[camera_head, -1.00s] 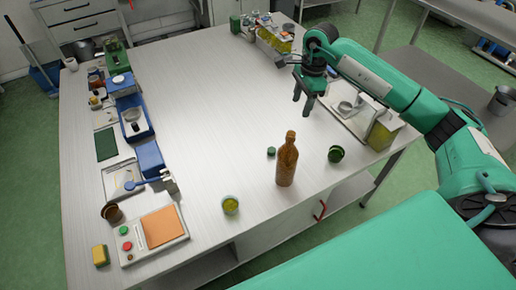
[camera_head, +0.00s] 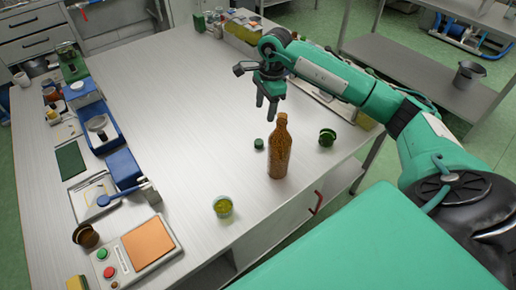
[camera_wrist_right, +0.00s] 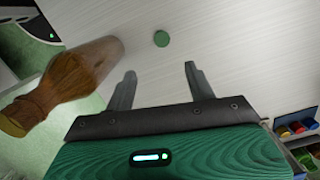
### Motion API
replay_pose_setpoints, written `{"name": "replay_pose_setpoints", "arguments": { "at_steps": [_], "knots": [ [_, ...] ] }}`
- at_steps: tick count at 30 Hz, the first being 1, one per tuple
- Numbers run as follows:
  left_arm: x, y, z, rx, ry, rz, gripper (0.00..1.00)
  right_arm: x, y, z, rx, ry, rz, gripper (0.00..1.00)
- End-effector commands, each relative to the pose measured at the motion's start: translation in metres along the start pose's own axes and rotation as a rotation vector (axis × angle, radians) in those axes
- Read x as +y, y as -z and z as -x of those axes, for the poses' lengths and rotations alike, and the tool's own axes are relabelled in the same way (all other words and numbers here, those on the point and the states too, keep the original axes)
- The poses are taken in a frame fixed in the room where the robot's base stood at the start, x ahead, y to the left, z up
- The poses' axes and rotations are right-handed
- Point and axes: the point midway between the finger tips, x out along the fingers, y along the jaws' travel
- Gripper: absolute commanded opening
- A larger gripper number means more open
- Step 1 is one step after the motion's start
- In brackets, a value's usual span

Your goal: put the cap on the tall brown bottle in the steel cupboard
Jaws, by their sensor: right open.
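The tall brown bottle (camera_head: 279,150) stands upright on the pale worktop near its front edge. In the right wrist view it shows at the left (camera_wrist_right: 70,80), its neck toward the camera. A small green cap (camera_head: 259,144) lies on the worktop just left of the bottle. The cap also shows in the right wrist view (camera_wrist_right: 161,39), beyond and between the fingertips. My right gripper (camera_head: 266,110) is open, empty and pointing down, above the worktop behind the cap and bottle. The steel cupboard (camera_head: 292,216) is below the worktop's front, with a red handle; it looks shut. My left gripper is out of view.
A green cup-like thing (camera_head: 327,137) stands right of the bottle, and a small jar with yellow contents (camera_head: 223,206) stands front left. A scale with an orange plate (camera_head: 148,243) and blue trays line the left side. The worktop's middle is clear.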

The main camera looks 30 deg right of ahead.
Motion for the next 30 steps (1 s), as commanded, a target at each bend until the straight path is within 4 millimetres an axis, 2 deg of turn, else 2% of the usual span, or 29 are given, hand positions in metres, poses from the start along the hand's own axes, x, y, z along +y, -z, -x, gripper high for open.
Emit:
{"name": "replay_pose_setpoints", "arguments": {
  "at_steps": [14,24,30],
  "knots": [
    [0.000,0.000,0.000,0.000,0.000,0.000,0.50,0.000,0.000,-0.007,0.000,-0.002,0.000,0.55],
    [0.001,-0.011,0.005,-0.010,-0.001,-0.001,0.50,0.000,-0.001,-0.068,-0.002,-0.004,0.000,0.55],
    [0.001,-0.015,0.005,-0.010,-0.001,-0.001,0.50,0.000,0.000,-0.086,-0.001,-0.001,0.000,0.55]
  ]
}}
